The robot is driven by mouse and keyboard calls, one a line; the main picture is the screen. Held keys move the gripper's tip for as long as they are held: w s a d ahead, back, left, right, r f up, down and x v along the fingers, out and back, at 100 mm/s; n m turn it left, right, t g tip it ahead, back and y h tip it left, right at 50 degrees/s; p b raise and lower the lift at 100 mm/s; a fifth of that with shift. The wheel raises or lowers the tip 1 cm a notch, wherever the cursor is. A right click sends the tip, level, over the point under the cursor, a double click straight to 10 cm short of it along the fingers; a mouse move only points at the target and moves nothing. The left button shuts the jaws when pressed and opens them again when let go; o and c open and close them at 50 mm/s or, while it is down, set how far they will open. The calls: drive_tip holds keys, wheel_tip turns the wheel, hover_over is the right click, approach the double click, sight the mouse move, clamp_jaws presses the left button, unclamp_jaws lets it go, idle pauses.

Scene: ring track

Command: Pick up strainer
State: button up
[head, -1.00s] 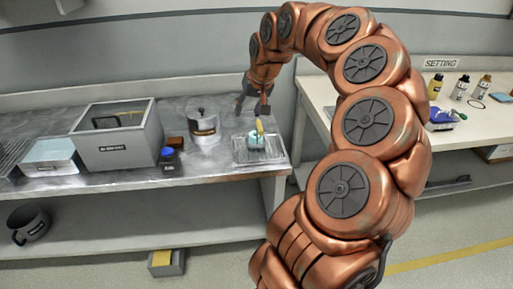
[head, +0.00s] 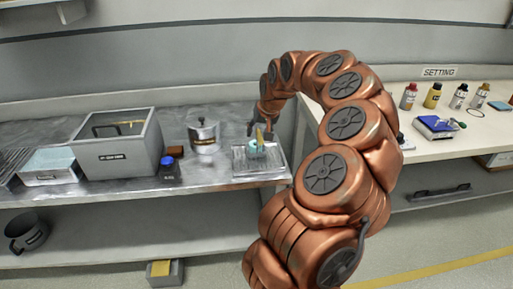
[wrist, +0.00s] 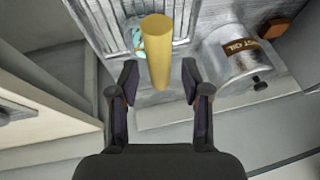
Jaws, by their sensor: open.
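A light-blue item with an upright yellow handle, which I take to be the strainer (head: 254,149), stands on a ribbed metal tray (head: 240,171) near the right end of the metal bench. In the wrist view the yellow handle (wrist: 158,50) points towards me, its end between or just ahead of the fingertips. The light-blue part (wrist: 134,35) is partly hidden behind the handle. My gripper (head: 262,131) is directly over the tray; in the wrist view my gripper (wrist: 159,82) is open, one finger on each side of the handle, with gaps to both.
A lidded metal pot (head: 204,136) stands left of the tray, with a dark blue-capped bottle (head: 169,170), a brown block (head: 180,151) and a grey bin (head: 118,158) further left. A pale counter (head: 440,151) with several bottles stands to the right, beyond a gap.

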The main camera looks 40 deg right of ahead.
drive_tip(key=shift+f, duration=0.25)
clamp_jaws()
drive_tip(key=shift+r, duration=0.1)
idle(0.5)
